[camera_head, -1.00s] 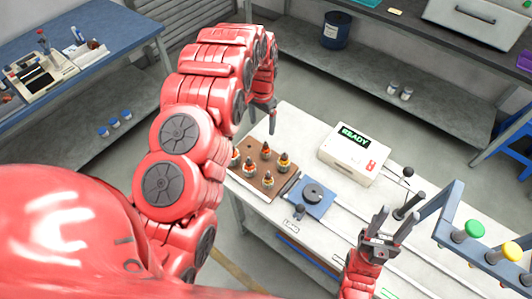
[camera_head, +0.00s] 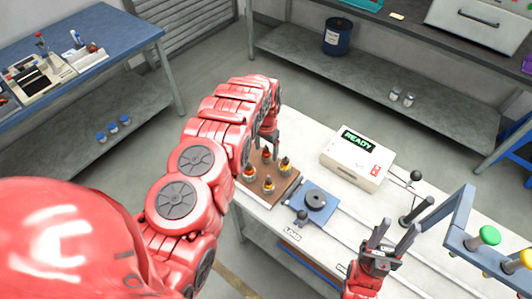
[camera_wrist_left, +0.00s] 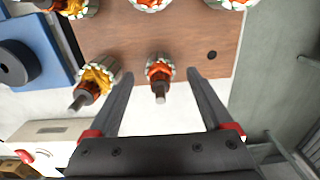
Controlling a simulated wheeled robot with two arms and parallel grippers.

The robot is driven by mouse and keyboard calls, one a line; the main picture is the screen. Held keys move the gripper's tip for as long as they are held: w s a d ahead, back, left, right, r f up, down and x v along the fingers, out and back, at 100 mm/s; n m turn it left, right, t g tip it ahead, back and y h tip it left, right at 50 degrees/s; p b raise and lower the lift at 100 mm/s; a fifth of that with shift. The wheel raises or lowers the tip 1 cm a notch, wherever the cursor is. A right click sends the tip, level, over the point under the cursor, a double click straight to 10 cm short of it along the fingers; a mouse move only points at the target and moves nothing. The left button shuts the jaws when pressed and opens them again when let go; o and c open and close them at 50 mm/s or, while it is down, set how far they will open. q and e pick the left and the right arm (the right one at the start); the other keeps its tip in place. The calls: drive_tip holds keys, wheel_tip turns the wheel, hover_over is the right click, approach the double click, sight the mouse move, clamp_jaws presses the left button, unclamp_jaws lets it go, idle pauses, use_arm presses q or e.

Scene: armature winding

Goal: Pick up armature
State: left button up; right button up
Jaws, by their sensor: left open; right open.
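Several armatures with copper-orange windings and dark shafts stand on a brown wooden board (camera_head: 284,190). My left gripper (camera_head: 272,143) is open over the board's far side, partly hidden by its own arm in the head view. In the left wrist view, one armature (camera_wrist_left: 160,71) lies in the gap between the open fingertips (camera_wrist_left: 160,78), with no clear contact. A second armature (camera_wrist_left: 96,78) is just left of the left finger. Others show at the top edge of that view. My right gripper (camera_head: 394,234) is open and empty above the table at the lower right.
A blue fixture with a black disc (camera_head: 316,199) sits right of the board. A white box reading READY (camera_head: 357,158) stands behind it. A blue-grey frame with coloured knobs (camera_head: 458,222) is at the right. The board has an empty hole (camera_wrist_left: 211,55).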

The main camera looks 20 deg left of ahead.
use_arm(q)
drive_tip(key=shift+f, duration=0.8)
drive_tip(key=shift+c, duration=0.3)
clamp_jaws()
